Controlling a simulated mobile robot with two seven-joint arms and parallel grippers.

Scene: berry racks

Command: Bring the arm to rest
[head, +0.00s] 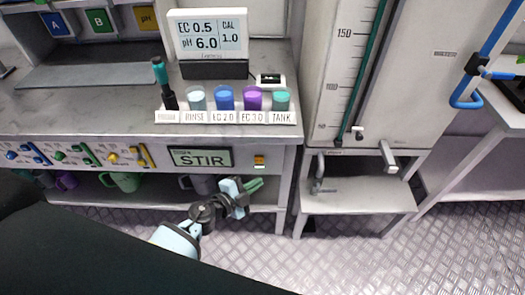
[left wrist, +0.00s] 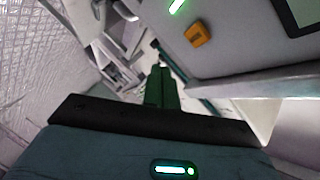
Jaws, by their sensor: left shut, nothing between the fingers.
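My left gripper (head: 254,185) is in front of the bench, below the STIR panel and to the right of its middle. Its green fingers are shut with nothing between them. In the left wrist view the closed green fingers (left wrist: 161,88) point away from the dark palm, towards the bench front and the tank stand. My right gripper is not in either view.
The bench front (head: 285,165) has a STIR display (head: 202,157), an orange switch (head: 260,161) and several valves. Labelled cups stand in a white rack (head: 230,117), with a dark probe (head: 165,90) at its left end. A white step (head: 355,197) stands right; patterned floor (head: 340,262) is clear.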

